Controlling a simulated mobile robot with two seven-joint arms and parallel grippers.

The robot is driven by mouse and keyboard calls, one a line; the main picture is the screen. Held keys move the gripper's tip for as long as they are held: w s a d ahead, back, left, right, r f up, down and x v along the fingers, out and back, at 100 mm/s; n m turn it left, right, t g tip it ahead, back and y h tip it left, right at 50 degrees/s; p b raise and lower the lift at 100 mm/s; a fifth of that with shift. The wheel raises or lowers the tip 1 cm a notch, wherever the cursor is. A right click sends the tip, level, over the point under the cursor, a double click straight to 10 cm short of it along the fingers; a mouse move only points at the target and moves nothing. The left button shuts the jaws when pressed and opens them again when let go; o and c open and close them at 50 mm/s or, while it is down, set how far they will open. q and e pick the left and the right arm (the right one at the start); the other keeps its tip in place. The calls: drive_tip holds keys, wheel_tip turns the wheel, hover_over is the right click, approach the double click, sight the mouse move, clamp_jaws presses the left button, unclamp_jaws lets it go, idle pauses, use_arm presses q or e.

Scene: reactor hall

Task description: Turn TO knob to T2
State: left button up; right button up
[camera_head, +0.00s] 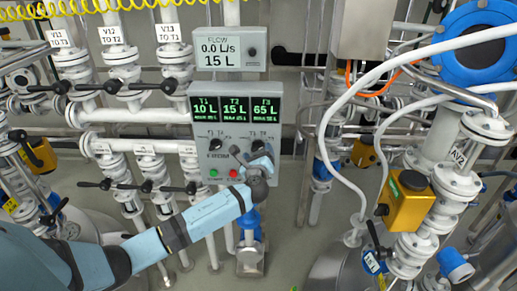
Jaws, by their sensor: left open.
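The grey control panel (201,128) hangs in the middle of the view. Its green displays (235,110) read T1 10 L, T2 15 L and T3 65 L. Below them are two dark knobs: one on the left (215,144), and the TO knob (258,146) on the right. My left gripper (252,156) is open in front of the panel's lower right, with its fingers around or just before the TO knob. The gripper partly covers that knob, so its pointer setting and any contact cannot be told. My right gripper is not in view.
A green button (213,173) and a red button (233,173) sit low on the panel. A flow meter (230,48) above reads 0.0 L/s and 15 L. Pipes with black valve handles (150,186) stand to the left. White hoses (335,120) hang at right.

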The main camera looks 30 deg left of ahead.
use_arm(q)
drive_tip(key=shift+x, duration=1.15)
drive_tip(key=c, duration=0.9)
drive_tip(key=shift+c, duration=0.2)
